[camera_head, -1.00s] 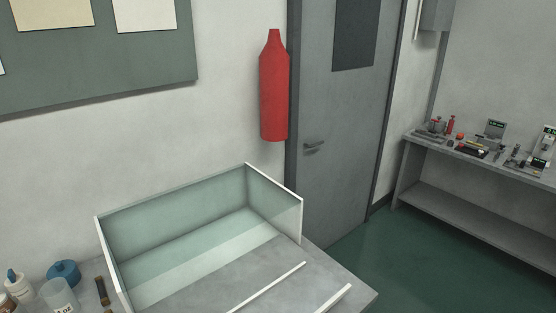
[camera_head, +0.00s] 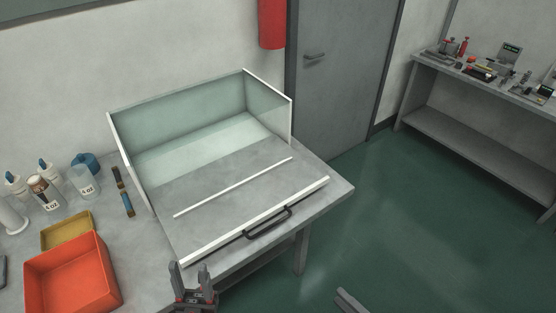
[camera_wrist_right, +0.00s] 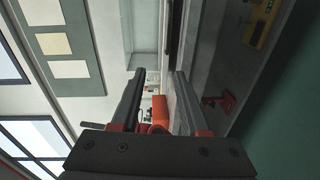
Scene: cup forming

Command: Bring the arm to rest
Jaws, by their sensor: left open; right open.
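My left gripper (camera_head: 193,272) shows at the bottom of the head view, its two fingers pointing up and apart with nothing between them. It is in front of the table's front edge, left of the dark handle. A grey finger-like part of my right gripper (camera_head: 347,296) shows at the bottom edge, over the green floor. In the right wrist view my right gripper (camera_wrist_right: 159,75) has its two fingers apart and empty. Most of both arms is out of view.
The table (camera_head: 150,240) carries a clear-walled enclosure (camera_head: 180,112), a white-edged front bar with a dark handle (camera_head: 268,222), an orange bin (camera_head: 70,280), a yellow tray (camera_head: 68,230) and several bottles. A side bench (camera_head: 470,80) stands right. Green floor (camera_head: 400,200) is clear between.

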